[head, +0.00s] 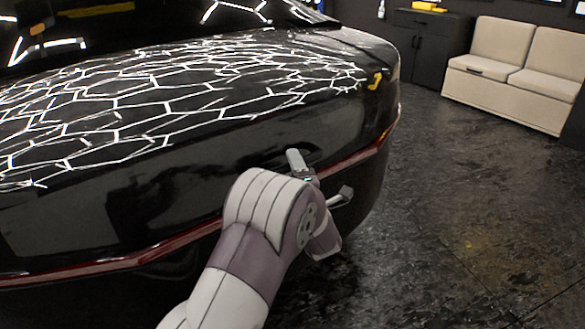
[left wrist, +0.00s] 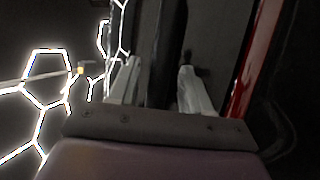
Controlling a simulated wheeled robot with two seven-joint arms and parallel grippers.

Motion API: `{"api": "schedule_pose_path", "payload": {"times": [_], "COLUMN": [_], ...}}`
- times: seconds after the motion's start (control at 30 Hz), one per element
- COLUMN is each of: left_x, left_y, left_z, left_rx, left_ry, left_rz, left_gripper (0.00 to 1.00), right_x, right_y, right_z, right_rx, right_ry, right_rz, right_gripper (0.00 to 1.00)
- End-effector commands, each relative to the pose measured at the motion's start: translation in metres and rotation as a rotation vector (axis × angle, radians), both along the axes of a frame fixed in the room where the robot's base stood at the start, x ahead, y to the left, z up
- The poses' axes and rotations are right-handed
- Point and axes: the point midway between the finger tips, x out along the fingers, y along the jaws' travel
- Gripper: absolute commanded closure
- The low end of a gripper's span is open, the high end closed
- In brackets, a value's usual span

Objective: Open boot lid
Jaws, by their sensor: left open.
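The boot lid (head: 130,185) is glossy black and looks shut, with bright hexagonal light reflections on its top. A thin red light strip (head: 185,238) runs along the car's rear; it also shows at the right in the left wrist view (left wrist: 252,65). My left gripper (head: 320,180) is at the rear face near the right end of the lid, just above and across the red strip. In the left wrist view its two fingers (left wrist: 160,92) stand apart, with a dark upright band of the car's surface showing between them. I cannot tell whether they touch the car. My right gripper is not in view.
The dark, glossy floor (head: 470,210) is clear to the right of the car. A cream sofa (head: 515,75) and a black cabinet (head: 425,45) with a yellow item (head: 428,6) on top stand at the back right.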

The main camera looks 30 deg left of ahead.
Motion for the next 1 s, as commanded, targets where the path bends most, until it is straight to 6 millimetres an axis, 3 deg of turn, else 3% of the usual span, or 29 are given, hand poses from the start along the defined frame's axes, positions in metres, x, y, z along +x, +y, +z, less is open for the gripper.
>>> {"api": "schedule_pose_path", "payload": {"times": [0.3, 0.33, 0.47, 0.5, 0.77, 0.87, 1.0], "left_x": [0.005, 0.005, 0.005, 0.005, 0.004, 0.003, 0.000], "left_y": [0.005, 0.005, 0.004, 0.004, 0.002, -0.001, -0.008], "left_z": [0.002, 0.002, 0.002, 0.002, 0.013, 0.033, 0.078], "left_rx": [0.001, 0.001, 0.001, 0.001, -0.008, -0.026, -0.076], "left_ry": [0.000, 0.000, 0.000, 0.000, 0.003, 0.010, 0.026], "left_rz": [-0.001, -0.001, -0.001, -0.001, -0.001, -0.002, -0.004], "left_gripper": [0.52, 0.55, 0.97, 1.00, 1.00, 1.00, 1.00], "right_x": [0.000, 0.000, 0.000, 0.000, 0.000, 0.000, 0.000], "right_y": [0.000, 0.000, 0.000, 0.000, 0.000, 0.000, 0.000], "right_z": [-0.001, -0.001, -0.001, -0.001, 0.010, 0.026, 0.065], "right_rx": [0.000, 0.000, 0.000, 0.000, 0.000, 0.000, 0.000], "right_ry": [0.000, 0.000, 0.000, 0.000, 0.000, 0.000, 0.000], "right_rz": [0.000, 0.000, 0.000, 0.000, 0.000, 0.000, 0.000], "right_gripper": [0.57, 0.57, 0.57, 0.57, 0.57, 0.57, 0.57]}}
